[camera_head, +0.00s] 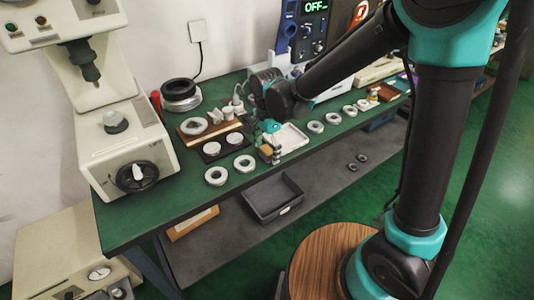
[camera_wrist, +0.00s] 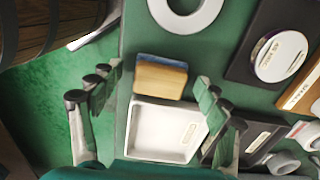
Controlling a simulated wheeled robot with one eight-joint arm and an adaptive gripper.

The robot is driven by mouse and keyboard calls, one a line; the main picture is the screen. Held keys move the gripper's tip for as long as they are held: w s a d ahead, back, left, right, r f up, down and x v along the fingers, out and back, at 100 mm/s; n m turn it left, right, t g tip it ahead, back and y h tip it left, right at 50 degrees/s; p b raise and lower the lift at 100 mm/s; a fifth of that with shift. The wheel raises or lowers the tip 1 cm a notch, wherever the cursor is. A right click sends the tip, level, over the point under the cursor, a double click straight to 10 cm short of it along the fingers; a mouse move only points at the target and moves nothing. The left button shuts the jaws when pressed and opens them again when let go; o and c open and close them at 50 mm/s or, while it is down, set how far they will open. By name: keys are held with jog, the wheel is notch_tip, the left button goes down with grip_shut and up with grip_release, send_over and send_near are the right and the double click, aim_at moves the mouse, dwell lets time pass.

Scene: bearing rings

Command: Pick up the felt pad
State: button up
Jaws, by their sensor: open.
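A small block with a tan face and a blue layer, which I take to be the felt pad (camera_wrist: 160,78), lies on the green bench top against the far edge of the white tray in the wrist view. In the head view the tan pad (camera_head: 265,151) shows just under my gripper, partly covered by it. My gripper (camera_head: 271,136) is low over the bench. In the wrist view my gripper (camera_wrist: 158,92) is open, one finger on each side of the pad and tray, with nothing between the fingers held. Any contact with the pad cannot be told.
The white tray (camera_wrist: 155,128) lies close to the pad. A white ring (camera_wrist: 185,27) lies beyond it. A dark plate with a labelled disc (camera_wrist: 281,54) is to the right. In the head view a dark bin (camera_head: 272,198) sits on the lower shelf and a machine (camera_head: 120,150) stands left.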

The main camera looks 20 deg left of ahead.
aim_at(267, 149)
jog(key=c, duration=1.2)
jog(key=shift+r, duration=0.1)
notch_tip(267, 149, up, 20)
jog(key=shift+f, duration=0.1)
